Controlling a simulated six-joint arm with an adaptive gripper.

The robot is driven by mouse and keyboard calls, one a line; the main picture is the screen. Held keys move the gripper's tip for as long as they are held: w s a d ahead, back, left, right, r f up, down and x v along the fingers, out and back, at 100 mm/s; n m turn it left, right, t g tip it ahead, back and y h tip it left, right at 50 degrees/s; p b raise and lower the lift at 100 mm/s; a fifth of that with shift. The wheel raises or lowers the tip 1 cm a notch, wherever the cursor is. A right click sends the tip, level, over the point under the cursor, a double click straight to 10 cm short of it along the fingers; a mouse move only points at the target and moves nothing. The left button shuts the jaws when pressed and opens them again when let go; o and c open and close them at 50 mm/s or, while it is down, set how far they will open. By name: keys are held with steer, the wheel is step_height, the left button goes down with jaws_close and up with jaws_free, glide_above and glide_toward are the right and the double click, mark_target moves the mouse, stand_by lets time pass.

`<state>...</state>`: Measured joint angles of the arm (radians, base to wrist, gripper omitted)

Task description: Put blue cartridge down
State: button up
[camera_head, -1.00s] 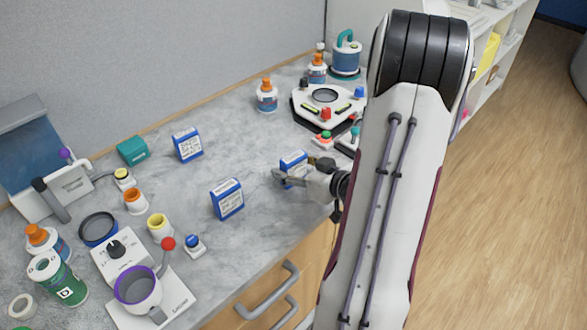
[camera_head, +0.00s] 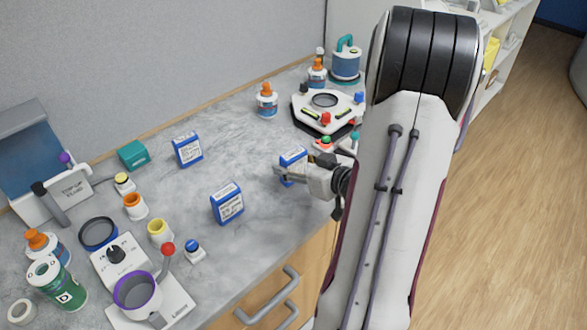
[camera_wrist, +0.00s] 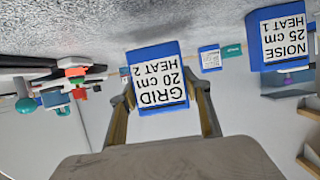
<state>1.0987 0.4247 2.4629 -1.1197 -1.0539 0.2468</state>
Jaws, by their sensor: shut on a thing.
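My gripper (camera_head: 287,177) is shut on a blue cartridge (camera_head: 294,158) with a white label, near the right part of the grey worktop. In the wrist view the held cartridge (camera_wrist: 158,82) sits between both fingers (camera_wrist: 162,106), its label reading "GRID 20 cm HEAT 2" upside down. The cartridge looks upright; whether its base touches the worktop I cannot tell. A second blue cartridge (camera_head: 227,204) stands to the left and nearer the front edge; its label reads "NOISE 25 cm HEAT 1" in the wrist view (camera_wrist: 282,40). A third blue cartridge (camera_head: 187,149) stands farther back.
A white hexagonal device (camera_head: 325,108) with coloured knobs stands behind the gripper. A bottle with an orange cap (camera_head: 266,103) is left of it. Jars, a teal box (camera_head: 132,154) and a purple-ringed cup (camera_head: 135,292) crowd the left. Worktop between the cartridges is clear.

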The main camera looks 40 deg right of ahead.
steer(key=shift+r, duration=3.65)
